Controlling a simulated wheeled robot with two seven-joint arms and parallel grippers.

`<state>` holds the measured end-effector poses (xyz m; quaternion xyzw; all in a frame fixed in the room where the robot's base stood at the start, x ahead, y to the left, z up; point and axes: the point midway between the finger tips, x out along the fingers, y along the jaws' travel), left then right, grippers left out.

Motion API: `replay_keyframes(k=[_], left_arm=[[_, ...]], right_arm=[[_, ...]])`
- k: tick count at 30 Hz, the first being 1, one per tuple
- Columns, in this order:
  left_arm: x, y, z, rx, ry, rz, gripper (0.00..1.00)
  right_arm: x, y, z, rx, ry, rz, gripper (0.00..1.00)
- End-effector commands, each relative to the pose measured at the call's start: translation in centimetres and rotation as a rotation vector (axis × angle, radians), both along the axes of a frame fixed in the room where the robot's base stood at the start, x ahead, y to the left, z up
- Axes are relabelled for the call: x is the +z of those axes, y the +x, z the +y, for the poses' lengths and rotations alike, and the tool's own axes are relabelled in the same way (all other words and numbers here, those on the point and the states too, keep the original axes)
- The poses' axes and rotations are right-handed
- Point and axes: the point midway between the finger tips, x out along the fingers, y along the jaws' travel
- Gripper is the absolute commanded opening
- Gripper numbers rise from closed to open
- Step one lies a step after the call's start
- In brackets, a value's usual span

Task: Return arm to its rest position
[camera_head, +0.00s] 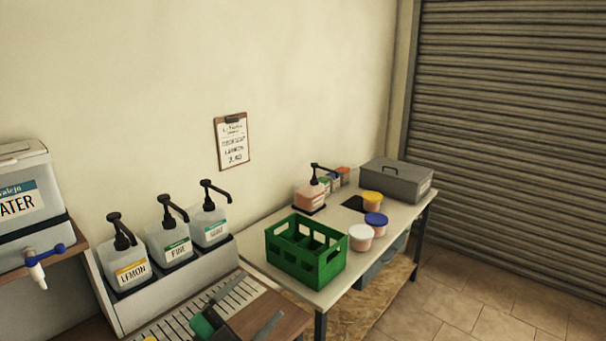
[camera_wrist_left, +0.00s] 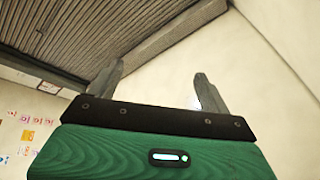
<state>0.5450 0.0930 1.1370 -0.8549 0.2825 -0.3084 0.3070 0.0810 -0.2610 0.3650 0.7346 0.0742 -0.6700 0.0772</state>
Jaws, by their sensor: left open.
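My left gripper (camera_head: 262,293) shows at the bottom of the head view, with a green body and two grey fingers spread apart. It is over the slatted drain tray (camera_head: 176,325) and the brown board beside it. In the left wrist view the same gripper (camera_wrist_left: 160,70) has its fingers well apart with nothing between them, pointing at the wall and ceiling. My right gripper is not in view.
Pump bottles labelled LEMON (camera_head: 131,268), FINE (camera_head: 172,244) and another (camera_head: 209,227) stand behind the tray. A green crate (camera_head: 300,262), lidded tubs (camera_head: 361,238) and a grey box (camera_head: 398,184) sit on the right table. A water dispenser (camera_head: 20,200) is at left.

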Motion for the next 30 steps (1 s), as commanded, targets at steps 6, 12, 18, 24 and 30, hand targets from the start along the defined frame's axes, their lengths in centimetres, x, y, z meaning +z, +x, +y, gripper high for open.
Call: replay_keyframes(k=[6, 12, 18, 24, 30], left_arm=[[-3.2, 0.1, 6.1, 0.363, -0.228, 0.262, 0.81], [-10.2, -2.7, 11.3, 0.661, -0.304, 0.616, 0.81], [-18.4, -9.5, 14.2, 0.865, -0.268, 1.044, 0.81], [-23.4, -17.2, 14.6, 0.931, -0.173, 1.402, 0.81], [-25.8, -23.7, 14.0, 0.920, -0.077, 1.668, 0.81]], right_arm=[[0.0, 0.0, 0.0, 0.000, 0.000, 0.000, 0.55], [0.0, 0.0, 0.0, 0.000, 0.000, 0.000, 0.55], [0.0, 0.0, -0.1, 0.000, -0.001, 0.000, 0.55], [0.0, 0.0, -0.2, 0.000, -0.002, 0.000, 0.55], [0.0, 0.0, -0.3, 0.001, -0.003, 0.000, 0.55]])
